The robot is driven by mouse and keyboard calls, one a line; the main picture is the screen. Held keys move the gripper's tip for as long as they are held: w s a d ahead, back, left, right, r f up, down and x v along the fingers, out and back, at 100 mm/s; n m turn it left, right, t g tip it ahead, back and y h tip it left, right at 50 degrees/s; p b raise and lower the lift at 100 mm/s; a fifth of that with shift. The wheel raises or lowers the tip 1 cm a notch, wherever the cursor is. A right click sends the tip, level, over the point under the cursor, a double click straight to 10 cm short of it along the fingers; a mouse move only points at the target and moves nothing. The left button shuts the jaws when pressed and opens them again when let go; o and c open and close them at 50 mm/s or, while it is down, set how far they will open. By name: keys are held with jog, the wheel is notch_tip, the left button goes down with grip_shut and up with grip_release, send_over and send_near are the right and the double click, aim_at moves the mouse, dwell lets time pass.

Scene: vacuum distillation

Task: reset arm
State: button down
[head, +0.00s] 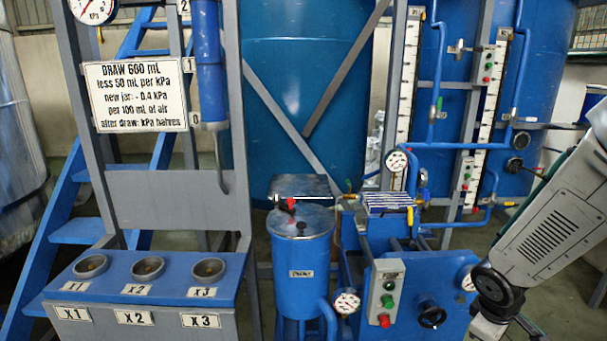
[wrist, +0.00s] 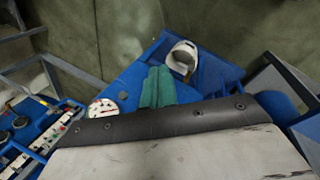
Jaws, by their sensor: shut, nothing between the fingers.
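My arm (head: 555,225) reaches in from the right edge of the head view, beside the blue pump unit. Its black joint (head: 497,290) is near the unit's right side, and my gripper does not show clearly there. In the wrist view my gripper (wrist: 157,88) shows as two green fingers side by side, shut and empty. Behind them are blue equipment and a white ring-shaped thing (wrist: 183,57) that I cannot identify.
A blue pot (head: 300,270) with a red-knobbed lid stands in the middle. A control box (head: 384,292) and a handwheel (head: 431,316) are close to my arm. A rack at left has three round holders (head: 148,268) and a sign (head: 135,95). Large blue tanks (head: 305,90) stand behind.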

jog(key=s+a+r+m+y, duration=0.1)
jog(key=s+a+r+m, duration=0.2)
jog(key=s+a+r, duration=0.3)
jog(key=s+a+r+m+y, duration=0.2)
jog(key=s+a+r+m, duration=0.2)
jog(key=s+r, duration=0.7)
notch_tip(320, 180, up, 5)
jog(key=a, duration=0.2)
jog(key=shift+a+f, duration=0.2)
jog(key=shift+a, duration=0.1)
